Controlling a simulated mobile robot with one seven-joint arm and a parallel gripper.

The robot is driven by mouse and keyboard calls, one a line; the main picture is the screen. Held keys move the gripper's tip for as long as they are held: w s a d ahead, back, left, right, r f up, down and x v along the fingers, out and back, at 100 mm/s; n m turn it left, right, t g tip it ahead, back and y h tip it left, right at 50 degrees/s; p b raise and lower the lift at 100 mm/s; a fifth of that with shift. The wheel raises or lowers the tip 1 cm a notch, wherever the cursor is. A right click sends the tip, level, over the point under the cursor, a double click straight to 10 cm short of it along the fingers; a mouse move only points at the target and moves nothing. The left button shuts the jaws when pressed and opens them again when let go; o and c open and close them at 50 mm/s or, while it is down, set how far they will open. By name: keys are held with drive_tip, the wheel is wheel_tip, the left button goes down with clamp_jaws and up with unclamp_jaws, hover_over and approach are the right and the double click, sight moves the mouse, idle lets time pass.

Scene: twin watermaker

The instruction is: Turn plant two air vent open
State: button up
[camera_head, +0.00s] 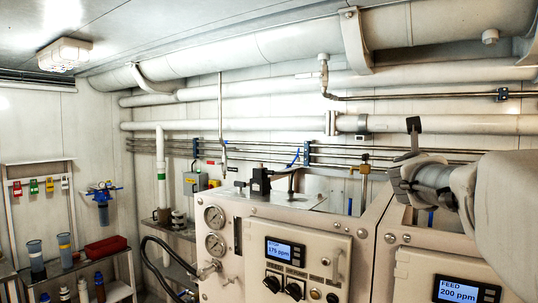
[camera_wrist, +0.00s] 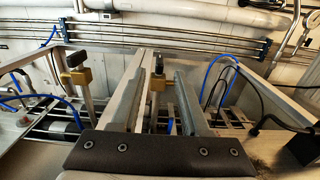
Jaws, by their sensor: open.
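In the wrist view my gripper (camera_wrist: 167,72) is open, its two long grey fingers pointing away over the plant. A small brass valve (camera_wrist: 157,80) with a dark top shows between the fingers; I cannot tell how far beyond the tips it is. A second brass valve (camera_wrist: 76,76) with a black top stands to the left, outside the fingers. In the head view a brass fitting (camera_head: 365,170) shows behind the cabinets, left of my gripper. My arm enters from the right and its wrist hides part of the area behind. I cannot tell which valve is plant two's air vent.
Two cream cabinets stand in front, the left with a 170 ppm display (camera_head: 285,252), the right with a 200 ppm display (camera_head: 466,292). Thin pipes (camera_wrist: 170,32) cross the back wall. Blue hoses (camera_wrist: 222,62) and a black cable lie right of the fingers.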

drive_tip(key=p+x, duration=0.1)
drive_tip(key=x, duration=0.9)
drive_tip(key=shift+p, duration=0.3)
clamp_jaws()
